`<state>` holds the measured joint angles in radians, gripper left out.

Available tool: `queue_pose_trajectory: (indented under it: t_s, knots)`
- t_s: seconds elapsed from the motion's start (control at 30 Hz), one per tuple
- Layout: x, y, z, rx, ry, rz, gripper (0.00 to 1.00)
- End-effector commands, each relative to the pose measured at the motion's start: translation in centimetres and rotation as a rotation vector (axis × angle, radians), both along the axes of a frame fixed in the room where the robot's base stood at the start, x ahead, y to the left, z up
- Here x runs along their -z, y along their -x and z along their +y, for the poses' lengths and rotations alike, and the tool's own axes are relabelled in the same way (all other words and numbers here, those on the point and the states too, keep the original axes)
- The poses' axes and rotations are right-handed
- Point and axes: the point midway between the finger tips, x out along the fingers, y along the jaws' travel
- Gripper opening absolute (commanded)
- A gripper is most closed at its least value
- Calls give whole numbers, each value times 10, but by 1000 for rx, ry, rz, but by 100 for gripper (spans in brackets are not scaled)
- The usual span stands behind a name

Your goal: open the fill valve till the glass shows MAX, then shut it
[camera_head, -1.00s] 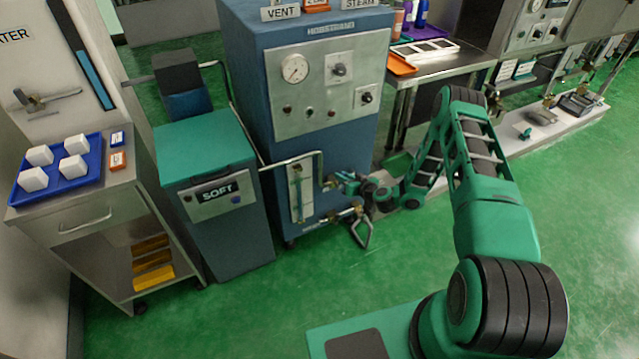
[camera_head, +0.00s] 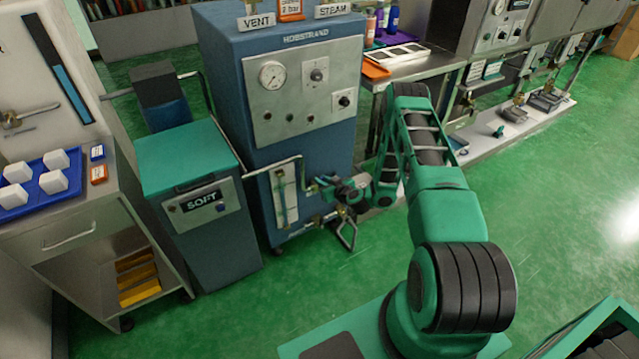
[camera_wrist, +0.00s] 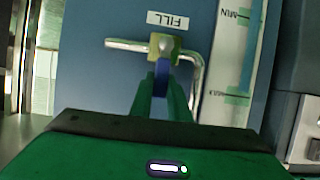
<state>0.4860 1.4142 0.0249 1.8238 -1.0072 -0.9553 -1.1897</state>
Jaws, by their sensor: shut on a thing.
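The fill valve (camera_wrist: 163,46) shows in the wrist view as a brass body on a metal pipe, beside an upside-down FILL label (camera_wrist: 167,20). My gripper (camera_wrist: 162,82) is shut on its blue lever (camera_wrist: 162,70), which points toward me, across the straight pipe. The sight glass (camera_wrist: 250,45) stands to the right with MIN and MAX marks; the picture is upside down. Blue shows in the tube, but I cannot tell the exact level. In the head view my gripper (camera_head: 335,190) is at the front of the blue boiler, right of the sight glass (camera_head: 284,198).
The blue boiler (camera_head: 225,85) carries a gauge and knobs. A teal-topped SOFT unit (camera_head: 190,160) stands to its left, joined by a bent pipe (camera_head: 275,165). A steel cart (camera_head: 90,225) with a blue tray is further left. Green floor is clear in front.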

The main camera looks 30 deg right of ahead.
Motion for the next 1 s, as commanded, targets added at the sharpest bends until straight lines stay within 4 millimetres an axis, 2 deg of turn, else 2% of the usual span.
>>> queue_pose_trajectory:
  t_s: [0.03, 0.07, 0.1, 0.13, 0.43, 0.57, 1.0]
  knots:
    - [-4, -4, 0, -1, 3, -9, 0]
    - [-4, -4, 0, -1, 3, -9, 20]
    - [-3, -4, 0, 0, 2, -9, 30]
    - [-3, -4, 0, 0, 2, -8, 34]
    - [-2, -1, 0, 0, 0, -4, 34]
    - [-4, 7, -1, -1, -1, -2, 34]
    - [-31, 71, -8, 4, -3, -2, 34]
